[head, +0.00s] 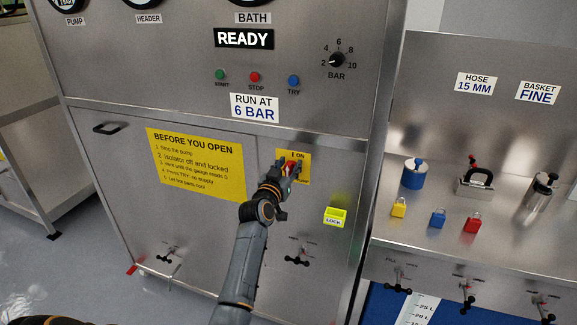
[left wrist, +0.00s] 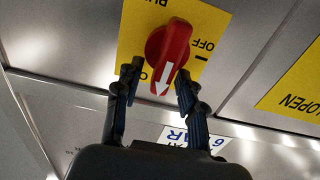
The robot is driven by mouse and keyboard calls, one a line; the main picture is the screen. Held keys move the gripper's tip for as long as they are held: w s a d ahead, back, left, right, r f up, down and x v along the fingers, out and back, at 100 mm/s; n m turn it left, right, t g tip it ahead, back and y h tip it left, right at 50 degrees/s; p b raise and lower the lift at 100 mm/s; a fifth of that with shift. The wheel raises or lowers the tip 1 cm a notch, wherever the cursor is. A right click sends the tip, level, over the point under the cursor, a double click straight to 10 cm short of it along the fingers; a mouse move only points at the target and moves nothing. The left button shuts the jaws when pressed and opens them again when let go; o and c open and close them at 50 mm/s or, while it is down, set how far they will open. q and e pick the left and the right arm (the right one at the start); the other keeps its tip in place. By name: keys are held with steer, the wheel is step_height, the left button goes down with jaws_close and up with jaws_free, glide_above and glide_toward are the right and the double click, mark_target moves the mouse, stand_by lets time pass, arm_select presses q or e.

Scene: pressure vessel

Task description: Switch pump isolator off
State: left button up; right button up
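The isolator is a red rotary knob (left wrist: 170,45) with a white arrow, on a yellow plate (left wrist: 215,25) on the steel cabinet front. In the left wrist view its arrow points down the picture, away from the OFF mark (left wrist: 203,46), towards lettering partly hidden by a finger. In the head view the plate (head: 305,158) reads ON at its top, and little of the knob shows. My left gripper (head: 290,170) is at the knob; in the left wrist view its fingers (left wrist: 159,75) are apart, either side of the arrow end. I cannot tell whether they touch it. My right gripper is out of view.
A yellow-green LOCK holder (head: 335,217) is right of the isolator. A yellow instruction sign (head: 195,163) is to its left. Valve handles (head: 298,256) stick out below. Padlocks (head: 438,217) and a toggle clamp (head: 476,183) stand on the right bench.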

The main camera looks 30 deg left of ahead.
arm_select(q)
steer(key=shift+c, duration=0.2)
steer(key=c, duration=0.7)
jaws_close()
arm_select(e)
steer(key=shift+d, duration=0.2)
